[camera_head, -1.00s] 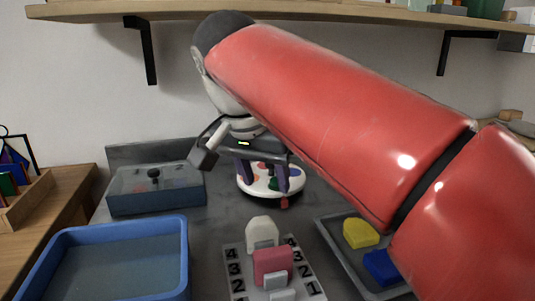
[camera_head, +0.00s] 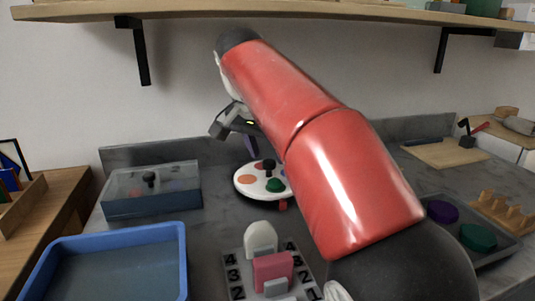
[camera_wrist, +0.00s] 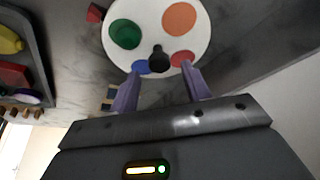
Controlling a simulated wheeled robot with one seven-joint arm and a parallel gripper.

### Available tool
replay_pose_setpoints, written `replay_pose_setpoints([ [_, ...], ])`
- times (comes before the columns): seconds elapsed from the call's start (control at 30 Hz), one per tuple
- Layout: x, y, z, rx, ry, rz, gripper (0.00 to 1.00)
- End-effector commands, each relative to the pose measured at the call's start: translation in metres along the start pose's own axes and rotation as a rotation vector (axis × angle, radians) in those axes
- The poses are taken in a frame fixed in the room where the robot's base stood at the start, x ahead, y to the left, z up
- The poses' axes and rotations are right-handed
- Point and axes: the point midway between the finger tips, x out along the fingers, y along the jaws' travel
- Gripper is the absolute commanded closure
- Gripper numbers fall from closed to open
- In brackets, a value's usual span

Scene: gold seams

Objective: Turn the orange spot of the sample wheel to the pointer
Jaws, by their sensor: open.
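The sample wheel (camera_head: 242,190) is a white disc on the grey bench with coloured spots and a black knob (camera_wrist: 158,60). Its orange spot (camera_head: 247,180) is at the left of the disc in the head view; the wrist view shows it (camera_wrist: 179,18) at the upper right. A small red pointer (camera_head: 283,204) is at the wheel's front edge, closest to the green spot (camera_head: 275,185); it also shows in the wrist view (camera_wrist: 95,13). My gripper (camera_wrist: 161,80) is open and empty, its purple fingers either side of the knob's line, apparently short of it. My arm hides the wheel's right edge.
A lidded grey box (camera_head: 152,190) stands left of the wheel, with a blue tray (camera_head: 178,262) in front. A numbered panel with a pink slider (camera_head: 272,272) is at front centre. A tray (camera_head: 510,246) with coloured pieces is at right. A shelf (camera_head: 290,12) runs above.

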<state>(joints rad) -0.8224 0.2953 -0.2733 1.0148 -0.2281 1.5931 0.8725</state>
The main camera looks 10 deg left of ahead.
Motion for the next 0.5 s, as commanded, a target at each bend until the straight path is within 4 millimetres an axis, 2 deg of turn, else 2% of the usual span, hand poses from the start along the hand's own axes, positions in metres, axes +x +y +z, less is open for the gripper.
replay_pose_setpoints([
  [0.03,0.009,0.0,0.003,-0.002,-0.002,0.001,0.52],
  [0.2,0.019,0.0,0.003,-0.002,-0.001,0.0,0.52],
  [0.5,0.021,0.0,0.002,-0.002,-0.001,-0.001,0.54],
])
